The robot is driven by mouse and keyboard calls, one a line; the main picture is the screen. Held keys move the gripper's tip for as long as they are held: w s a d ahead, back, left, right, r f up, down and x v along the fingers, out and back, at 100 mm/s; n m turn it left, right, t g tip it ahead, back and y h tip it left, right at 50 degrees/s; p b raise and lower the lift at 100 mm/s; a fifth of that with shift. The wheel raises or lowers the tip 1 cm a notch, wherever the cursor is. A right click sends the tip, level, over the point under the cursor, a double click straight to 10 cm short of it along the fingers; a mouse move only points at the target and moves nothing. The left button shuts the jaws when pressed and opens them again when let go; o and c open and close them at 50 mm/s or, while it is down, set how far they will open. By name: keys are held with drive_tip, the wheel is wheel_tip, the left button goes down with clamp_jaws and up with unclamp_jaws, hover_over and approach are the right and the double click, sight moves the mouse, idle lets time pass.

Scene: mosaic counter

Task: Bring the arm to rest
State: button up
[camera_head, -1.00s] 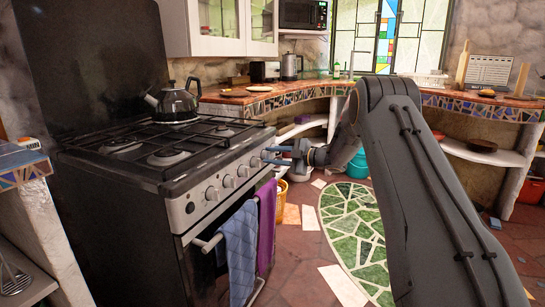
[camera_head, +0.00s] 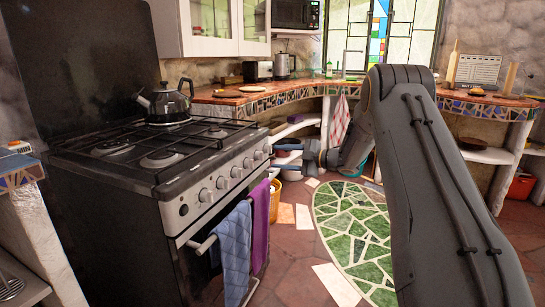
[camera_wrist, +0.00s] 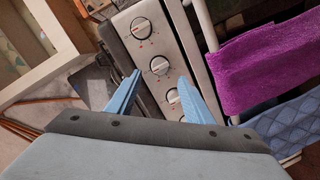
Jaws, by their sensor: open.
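My gripper (camera_head: 284,154) is beside the right end of the stove front, near the control knobs, in the head view. In the wrist view my gripper (camera_wrist: 161,80) shows two blue fingers spread apart with nothing held between them. The stove's knob panel (camera_wrist: 150,48) lies beyond the fingertips. Whether a finger touches the stove cannot be told. My arm is bent at a high elbow and reaches down towards the stove.
The black stove (camera_head: 110,225) carries a kettle (camera_head: 167,103). A blue towel (camera_head: 234,250) and a purple towel (camera_head: 260,225) hang on its rail. A mosaic-edged counter (camera_head: 290,91) curves behind. Open floor with a green mosaic (camera_head: 350,225) lies right of the stove.

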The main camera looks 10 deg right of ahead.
drive_tip(key=shift+s+d, duration=0.35)
drive_tip(key=shift+d, duration=0.05)
drive_tip(key=w+a+r+m+t+h, duration=0.2)
drive_tip(key=a+r+m+h, duration=0.25)
drive_tip(key=r, duration=0.25)
drive_tip(key=s+a+r+m+h, duration=0.2)
drive_tip(key=s+m+h, duration=0.3)
drive_tip(key=s, duration=0.1)
drive_tip(key=s+a+f+m+g+h, duration=0.1)
drive_tip(key=s+a+f+m+g, duration=0.25)
drive_tip(key=s, duration=1.45)
drive_tip(key=s+a+f+m+g+h, duration=0.1)
drive_tip(key=s+a+f+m+g, duration=0.3)
drive_tip(key=s, duration=1.3)
drive_tip(key=s+a+m+g, duration=0.15)
drive_tip(key=s+g, duration=0.35)
drive_tip(key=s, duration=1.3)
drive_tip(key=d+r+m+h+p, duration=0.1)
drive_tip(key=d+r+p, duration=0.8)
drive_tip(key=p, duration=1.1)
wheel_tip(320, 180, up, 2)
drive_tip(key=shift+w+d+r+m+p, duration=0.25)
drive_tip(key=shift+d+m+p, duration=0.1)
drive_tip(key=shift+m, duration=0.5)
